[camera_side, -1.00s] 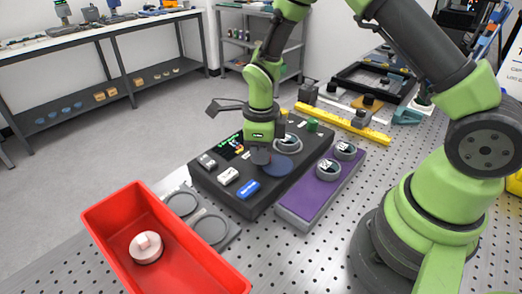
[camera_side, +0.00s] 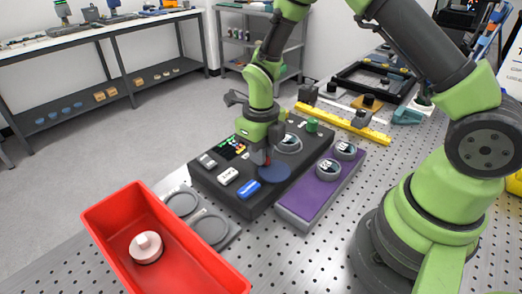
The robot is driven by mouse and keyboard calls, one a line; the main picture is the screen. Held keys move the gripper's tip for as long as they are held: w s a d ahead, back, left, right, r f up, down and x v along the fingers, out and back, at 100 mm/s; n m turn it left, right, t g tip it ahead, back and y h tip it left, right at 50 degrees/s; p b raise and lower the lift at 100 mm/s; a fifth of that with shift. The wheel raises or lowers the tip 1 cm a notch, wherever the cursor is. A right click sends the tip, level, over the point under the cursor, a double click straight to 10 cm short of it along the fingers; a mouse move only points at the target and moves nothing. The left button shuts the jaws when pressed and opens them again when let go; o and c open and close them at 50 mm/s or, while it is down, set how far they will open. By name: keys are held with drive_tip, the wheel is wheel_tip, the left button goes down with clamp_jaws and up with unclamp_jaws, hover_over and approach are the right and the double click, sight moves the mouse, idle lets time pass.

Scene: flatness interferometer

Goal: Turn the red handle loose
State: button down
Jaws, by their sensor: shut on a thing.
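A black instrument box (camera_side: 233,196) stands on the perforated table, with a dark blue round disc (camera_side: 274,174) on its top. My gripper (camera_side: 267,160) points down over this disc from above. It is shut on a small reddish piece at the disc, which looks like the red handle (camera_side: 268,156). The fingers hide most of the handle, so its angle cannot be told.
A red bin (camera_side: 103,222) holding a pale round part (camera_side: 146,247) stands at front left. A grey plate with two round recesses (camera_side: 228,236) lies beside it. A purple block (camera_side: 322,197) with two round gauges stands right of the box. A yellow bar (camera_side: 345,123) lies behind.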

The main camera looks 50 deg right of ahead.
idle(0.3)
drive_tip(key=c, duration=1.1)
unclamp_jaws()
drive_tip(key=shift+c, duration=0.2)
wheel_tip(320, 180, up, 10)
drive_tip(key=shift+r, duration=0.1)
wheel_tip(320, 180, up, 7)
drive_tip(key=n+t, duration=0.2)
drive_tip(key=n, duration=0.6)
hover_over(272, 170)
drive_tip(key=s+r+n+t+y, duration=0.1)
drive_tip(key=s+r+n+t, duration=0.1)
drive_tip(key=s+n, duration=0.5)
drive_tip(key=s+a+r+n+t+y, duration=0.1)
drive_tip(key=s+r+n+t, duration=0.2)
drive_tip(key=n, duration=1.3)
drive_tip(key=s+r, duration=0.2)
drive_tip(key=s, duration=0.2)
drive_tip(key=shift+a+r+n, duration=0.2)
drive_tip(key=shift+n, duration=0.1)
